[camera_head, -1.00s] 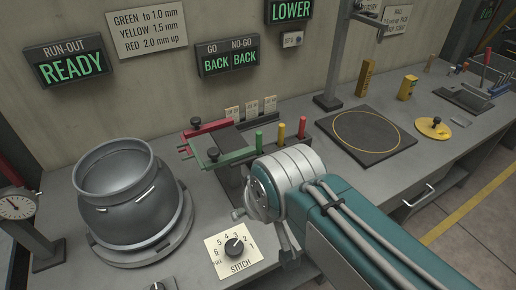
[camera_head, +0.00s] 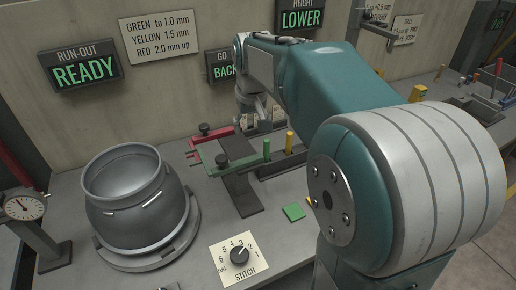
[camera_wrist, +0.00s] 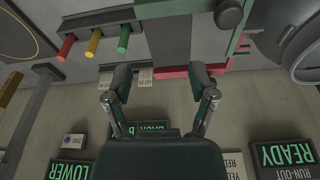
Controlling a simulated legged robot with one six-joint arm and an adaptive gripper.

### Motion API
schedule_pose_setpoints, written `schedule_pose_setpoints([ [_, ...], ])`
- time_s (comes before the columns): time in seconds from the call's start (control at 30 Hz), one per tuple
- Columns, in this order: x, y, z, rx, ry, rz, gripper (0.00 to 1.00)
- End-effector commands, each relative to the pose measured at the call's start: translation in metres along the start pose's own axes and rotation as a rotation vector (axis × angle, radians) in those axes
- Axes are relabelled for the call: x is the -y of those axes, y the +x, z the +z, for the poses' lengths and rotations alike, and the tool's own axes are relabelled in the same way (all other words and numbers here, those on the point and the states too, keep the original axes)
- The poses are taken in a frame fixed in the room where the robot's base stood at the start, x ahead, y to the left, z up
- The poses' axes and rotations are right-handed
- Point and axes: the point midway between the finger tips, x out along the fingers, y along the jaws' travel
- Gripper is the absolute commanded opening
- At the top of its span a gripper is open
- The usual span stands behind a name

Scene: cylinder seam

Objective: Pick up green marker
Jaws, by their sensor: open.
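The green marker (camera_head: 266,149) stands upright in a dark rack (camera_head: 277,167) on the bench, left of the yellow marker (camera_head: 289,141). The wrist view, which is upside down, shows the green marker (camera_wrist: 124,38) beside the yellow marker (camera_wrist: 93,42) and the red marker (camera_wrist: 66,46). My gripper (camera_head: 254,124) points down behind and above the rack, near the wall. Its two fingers (camera_wrist: 160,78) are spread and empty in the wrist view, with the green marker beyond them. My arm hides the red marker in the head view.
Red and green clamp-like gauges (camera_head: 228,150) stand directly left of the rack. A round metal vessel (camera_head: 130,200) sits farther left. A green square (camera_head: 293,212) and the stitch dial (camera_head: 239,256) lie in front. Wall signs (camera_head: 82,73) are close behind my gripper.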

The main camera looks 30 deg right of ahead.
Motion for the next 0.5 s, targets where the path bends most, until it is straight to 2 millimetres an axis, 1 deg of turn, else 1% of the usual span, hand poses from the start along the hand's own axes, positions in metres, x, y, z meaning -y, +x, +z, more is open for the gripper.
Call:
schedule_pose_setpoints([
  [0.03,-0.008,0.011,-0.015,0.022,0.008,0.001,0.73],
  [0.2,-0.032,0.044,-0.054,0.083,0.027,0.001,0.73],
  [0.27,-0.041,0.058,-0.066,0.104,0.033,0.000,0.73],
  [0.4,-0.063,0.092,-0.091,0.153,0.048,-0.004,0.73],
  [0.5,-0.078,0.115,-0.103,0.182,0.058,-0.007,0.73],
])
